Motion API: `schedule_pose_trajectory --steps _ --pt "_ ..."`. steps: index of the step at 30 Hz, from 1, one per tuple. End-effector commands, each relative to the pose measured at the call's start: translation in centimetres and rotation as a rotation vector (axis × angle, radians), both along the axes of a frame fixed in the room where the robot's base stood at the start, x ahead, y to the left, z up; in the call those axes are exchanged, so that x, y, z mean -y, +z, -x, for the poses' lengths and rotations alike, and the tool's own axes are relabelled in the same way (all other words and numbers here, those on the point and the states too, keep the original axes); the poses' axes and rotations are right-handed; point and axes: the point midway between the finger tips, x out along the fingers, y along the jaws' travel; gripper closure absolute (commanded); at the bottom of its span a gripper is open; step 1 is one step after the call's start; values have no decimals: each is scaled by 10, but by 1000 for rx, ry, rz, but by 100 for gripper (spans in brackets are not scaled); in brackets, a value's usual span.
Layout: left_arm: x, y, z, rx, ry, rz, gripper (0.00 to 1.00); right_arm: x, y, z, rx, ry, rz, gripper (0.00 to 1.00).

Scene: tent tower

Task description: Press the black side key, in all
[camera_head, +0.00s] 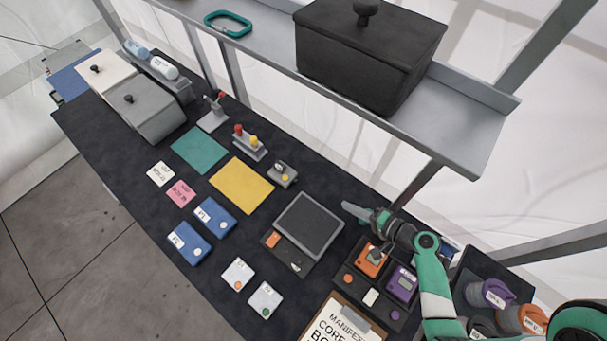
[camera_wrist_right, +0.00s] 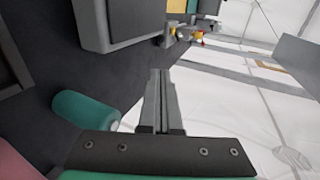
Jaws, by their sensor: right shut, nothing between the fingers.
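I cannot make out a black side key for certain in either view. An orange handheld device (camera_head: 370,262) and a purple one (camera_head: 402,285) sit in a dark holder at the right of the table. A flat device with a grey plate (camera_head: 309,222) and an orange button lies left of them. My right gripper (camera_head: 348,208) is shut and empty, its tips near the plate's far right corner. In the right wrist view its closed fingers (camera_wrist_right: 161,80) point toward the table's back edge. My left gripper is not in view.
A grey shelf (camera_head: 440,135) with a large black lidded box (camera_head: 365,55) overhangs the table's back. A switch box (camera_head: 283,174) and a red-and-yellow button box (camera_head: 249,143) stand near the back edge. A clipboard (camera_head: 342,322) lies in front; cups (camera_head: 487,292) stand at right.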

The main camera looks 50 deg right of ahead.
Motion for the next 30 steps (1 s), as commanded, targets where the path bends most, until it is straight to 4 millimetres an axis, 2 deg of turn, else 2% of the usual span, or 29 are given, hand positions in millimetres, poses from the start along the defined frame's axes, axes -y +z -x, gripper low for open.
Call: schedule_pose_trajectory --steps 6,10,19,23,24,30 --pt "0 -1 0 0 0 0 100 0 0 -1 1 2 2 100" --pt "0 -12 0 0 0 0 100 0 -5 -5 0 6 6 100" --pt "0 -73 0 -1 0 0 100 -3 -23 -30 5 7 9 100" --pt "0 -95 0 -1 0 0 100 -5 -33 -58 5 10 8 100" --pt "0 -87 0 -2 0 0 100 -5 -29 -66 2 9 5 100" --pt "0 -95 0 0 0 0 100 -8 -47 -107 1 9 6 100"
